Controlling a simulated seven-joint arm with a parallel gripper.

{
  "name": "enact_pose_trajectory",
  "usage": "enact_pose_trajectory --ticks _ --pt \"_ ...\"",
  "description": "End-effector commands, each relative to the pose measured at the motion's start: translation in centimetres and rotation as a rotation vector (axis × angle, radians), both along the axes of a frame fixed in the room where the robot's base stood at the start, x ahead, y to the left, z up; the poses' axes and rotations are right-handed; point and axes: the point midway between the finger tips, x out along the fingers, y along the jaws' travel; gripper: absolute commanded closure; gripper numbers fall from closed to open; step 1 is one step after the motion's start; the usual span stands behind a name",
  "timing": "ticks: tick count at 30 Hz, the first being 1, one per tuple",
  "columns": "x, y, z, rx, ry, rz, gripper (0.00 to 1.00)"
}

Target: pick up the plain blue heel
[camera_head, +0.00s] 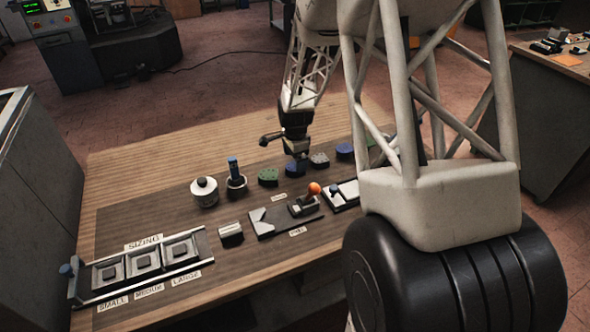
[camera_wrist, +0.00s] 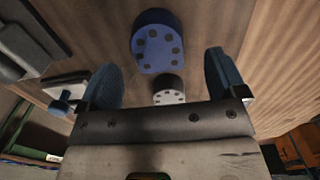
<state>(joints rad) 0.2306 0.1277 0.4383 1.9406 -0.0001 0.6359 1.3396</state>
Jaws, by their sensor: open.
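Two blue heels show in the head view. One blue heel (camera_head: 295,170) is right under my gripper (camera_head: 296,158); the other blue heel (camera_head: 345,152) stands further right in the row, and I cannot make out its top. In the wrist view a blue heel (camera_wrist: 157,42) with several dark dots on its top lies just ahead of and between the fingers of my gripper (camera_wrist: 160,64). It seems to be the one under my gripper. My gripper is open, its two blue-grey fingers apart with nothing held.
A grey speckled heel (camera_head: 319,159) is close beside, also seen in the wrist view (camera_wrist: 169,88). A green heel (camera_head: 268,177) is on the left. A cup with a blue-handled tool (camera_head: 235,181), a white pot (camera_head: 204,191) and an orange-knobbed fixture (camera_head: 304,205) stand nearby.

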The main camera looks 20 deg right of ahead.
Motion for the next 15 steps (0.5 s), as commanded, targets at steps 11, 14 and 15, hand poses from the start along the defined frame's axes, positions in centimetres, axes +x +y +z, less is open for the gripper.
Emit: enact_pose_trajectory --ticks 11,14,15 --pt "-0.2 0.1 -3.7 0.000 0.000 0.000 0.10" --pt "-0.2 0.1 -4.0 0.000 -0.001 0.000 0.10" --pt "-0.2 0.1 -4.0 0.000 -0.001 0.000 0.10"
